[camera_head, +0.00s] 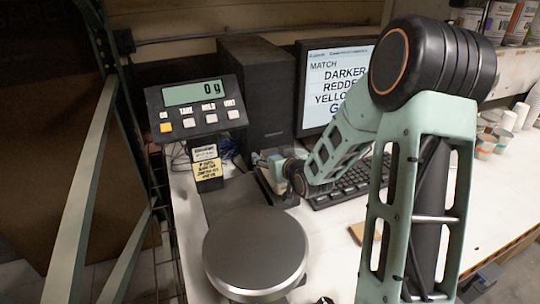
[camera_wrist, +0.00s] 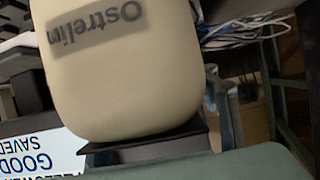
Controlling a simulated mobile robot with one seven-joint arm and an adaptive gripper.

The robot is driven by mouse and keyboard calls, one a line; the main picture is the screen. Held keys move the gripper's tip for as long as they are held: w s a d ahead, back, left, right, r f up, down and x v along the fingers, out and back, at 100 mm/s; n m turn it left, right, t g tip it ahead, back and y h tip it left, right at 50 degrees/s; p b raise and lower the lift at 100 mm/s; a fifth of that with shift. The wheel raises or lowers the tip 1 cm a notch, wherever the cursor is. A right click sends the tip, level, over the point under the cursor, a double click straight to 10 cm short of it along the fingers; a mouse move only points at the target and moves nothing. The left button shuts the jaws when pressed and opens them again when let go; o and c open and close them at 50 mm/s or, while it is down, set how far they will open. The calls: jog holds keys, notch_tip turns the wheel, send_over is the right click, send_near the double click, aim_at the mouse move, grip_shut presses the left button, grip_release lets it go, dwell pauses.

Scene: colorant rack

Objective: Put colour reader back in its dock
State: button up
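A beige rounded device marked "Ostrelin" (camera_wrist: 120,75), which looks like the colour reader, fills the middle of the wrist view, very close to the camera. Its lettering appears upside down, as does the screen text there. A dark flat part (camera_wrist: 150,148) lies against its edge in the picture. In the camera_head view, a small pale form (camera_head: 268,160) shows beside my dark wrist end (camera_head: 294,178), behind the scale and left of the keyboard. My fingertips are not clearly visible, so their grip on the device is unclear.
A round scale plate (camera_head: 255,249) and its display (camera_head: 195,108), reading 0 g, stand in front. A monitor (camera_head: 330,75), keyboard (camera_head: 340,185) and black computer case (camera_head: 258,85) are behind. Cups (camera_head: 508,122) stand at right. Pale table (camera_head: 500,200) lies clear right of my arm.

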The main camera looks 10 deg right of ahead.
jog(key=shift+o, duration=0.3)
jog(key=shift+r, duration=0.1)
jog(key=v, duration=1)
jog(key=shift+s+r, duration=0.15)
jog(key=shift+s, duration=0.1)
jog(key=shift+s+d+r, duration=0.15)
jog(key=shift+s+r, duration=0.05)
jog(key=shift+s, duration=0.5)
jog(key=shift+w, duration=0.1)
